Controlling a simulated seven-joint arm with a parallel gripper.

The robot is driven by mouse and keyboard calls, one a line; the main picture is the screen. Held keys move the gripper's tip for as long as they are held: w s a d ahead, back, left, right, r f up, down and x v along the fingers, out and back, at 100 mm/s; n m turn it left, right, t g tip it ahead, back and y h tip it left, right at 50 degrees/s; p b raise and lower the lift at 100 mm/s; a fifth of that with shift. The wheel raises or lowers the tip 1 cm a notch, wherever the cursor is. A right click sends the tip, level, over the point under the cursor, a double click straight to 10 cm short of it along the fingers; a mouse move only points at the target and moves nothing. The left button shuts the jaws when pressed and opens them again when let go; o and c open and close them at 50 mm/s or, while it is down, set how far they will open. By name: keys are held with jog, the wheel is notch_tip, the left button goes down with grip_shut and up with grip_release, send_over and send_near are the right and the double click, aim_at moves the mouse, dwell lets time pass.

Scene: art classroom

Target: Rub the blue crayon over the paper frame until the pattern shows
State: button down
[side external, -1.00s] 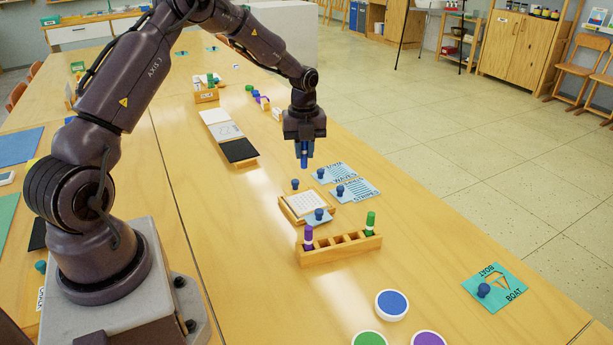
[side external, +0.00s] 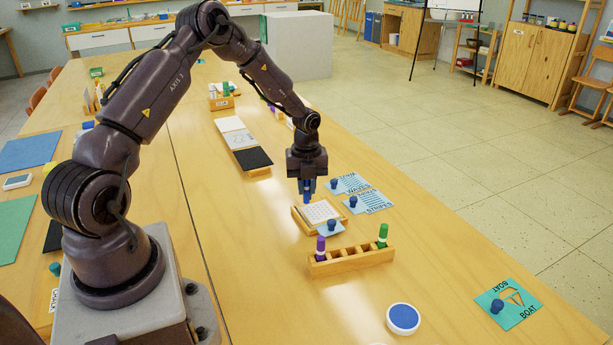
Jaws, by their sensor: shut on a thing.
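My gripper (side external: 307,190) is shut on the blue crayon (side external: 307,198) and holds it upright, pointing down. The paper frame (side external: 318,212) is a wooden frame with a white patterned sheet, lying on the table just below the gripper. The crayon's lower end is at the frame's back left part; I cannot tell whether it touches the paper. A blue card with a knob (side external: 330,229) lies at the frame's front edge and covers part of it.
A wooden rack (side external: 351,260) with a purple and a green crayon stands in front of the frame. Blue striped cards (side external: 366,200) with knobs lie to the right. A blue round lid (side external: 403,318) and a boat card (side external: 509,303) lie nearer. Bare table lies between them.

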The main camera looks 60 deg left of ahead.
jog(key=shift+f, duration=0.75)
jog(key=shift+d+r, duration=0.1)
jog(key=shift+d, duration=3.1)
jog(key=a, duration=0.6)
jog(key=shift+a, duration=0.25)
jog(key=shift+w, duration=1.1)
jog(key=shift+d, duration=3.2)
jog(key=shift+s+a, duration=0.1)
jog(key=shift+a, duration=3.1)
jog(key=shift+w+d, duration=0.15)
jog(key=shift+w, duration=0.95)
jog(key=shift+d, duration=3.15)
jog(key=shift+s+a, duration=0.1)
jog(key=shift+a, duration=3.3)
notch_tip(320, 180, up, 8)
jog(key=shift+d, duration=0.15)
